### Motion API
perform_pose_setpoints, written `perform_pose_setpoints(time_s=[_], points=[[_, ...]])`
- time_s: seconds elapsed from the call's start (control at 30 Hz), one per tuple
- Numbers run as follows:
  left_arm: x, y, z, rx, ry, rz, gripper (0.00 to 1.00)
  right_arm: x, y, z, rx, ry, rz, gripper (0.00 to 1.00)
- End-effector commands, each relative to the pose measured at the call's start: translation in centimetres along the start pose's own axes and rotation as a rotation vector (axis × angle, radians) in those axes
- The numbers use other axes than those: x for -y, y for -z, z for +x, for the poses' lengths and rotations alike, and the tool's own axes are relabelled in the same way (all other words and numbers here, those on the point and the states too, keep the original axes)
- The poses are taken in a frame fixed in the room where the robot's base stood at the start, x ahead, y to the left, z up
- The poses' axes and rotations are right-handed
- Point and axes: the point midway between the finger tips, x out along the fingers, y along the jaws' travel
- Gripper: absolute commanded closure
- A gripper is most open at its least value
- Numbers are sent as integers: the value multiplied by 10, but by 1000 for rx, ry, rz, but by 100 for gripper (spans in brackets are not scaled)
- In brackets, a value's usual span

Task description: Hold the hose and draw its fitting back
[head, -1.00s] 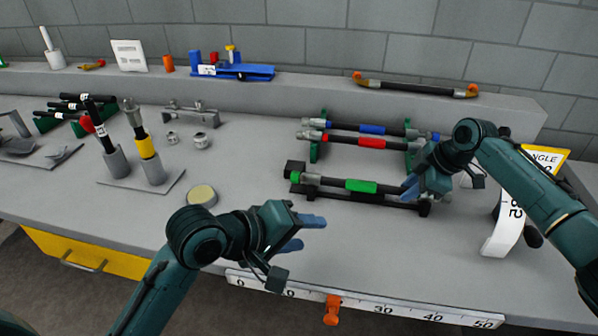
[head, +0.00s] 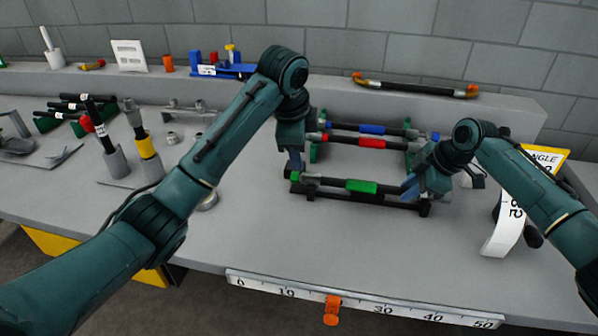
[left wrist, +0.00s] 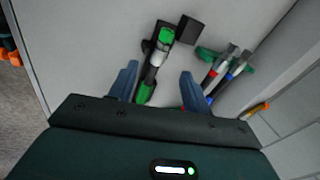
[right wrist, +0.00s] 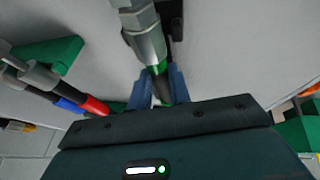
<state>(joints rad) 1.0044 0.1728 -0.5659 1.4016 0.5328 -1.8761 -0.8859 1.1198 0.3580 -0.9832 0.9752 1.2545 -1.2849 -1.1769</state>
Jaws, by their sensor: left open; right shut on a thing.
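The front hose, black with a green band (head: 361,187), lies along a low black holder (head: 325,195). At its left end is a green ring (left wrist: 166,36) with a grey part beside it. A silver hex fitting (right wrist: 147,40) is at its right end, with a green ring behind it. My right gripper (head: 408,190) is shut on the hose just beside that fitting; its fingers (right wrist: 170,82) straddle the black hose. My left gripper (head: 293,164) is open, pointing down above the hose's left end. The hose runs between its spread fingers (left wrist: 158,78), apparently without contact.
Hoses with a blue band (head: 372,129) and a red band (head: 371,143) lie on green supports just behind. A ruler strip (head: 400,307) with an orange slider (head: 332,311) lines the front edge. An angle sign (head: 548,158) stands right.

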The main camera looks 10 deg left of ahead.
Motion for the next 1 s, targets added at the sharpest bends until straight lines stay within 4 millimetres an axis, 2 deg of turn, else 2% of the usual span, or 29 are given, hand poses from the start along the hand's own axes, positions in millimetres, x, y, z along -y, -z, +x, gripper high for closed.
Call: perform_pose_setpoints(time_s=[0.17, 0.33, 1.0], points=[[9, -4, -9, 42, -20, 112, 51, 0, -1, 1, 2, 1, 1, 100], [9, -6, 1, 47, -26, 128, 51, 0, -1, 1, 2, 1, 1, 100], [7, -10, 94, 45, -25, 125, 51, 0, -1, 1, 2, 1, 1, 100]])
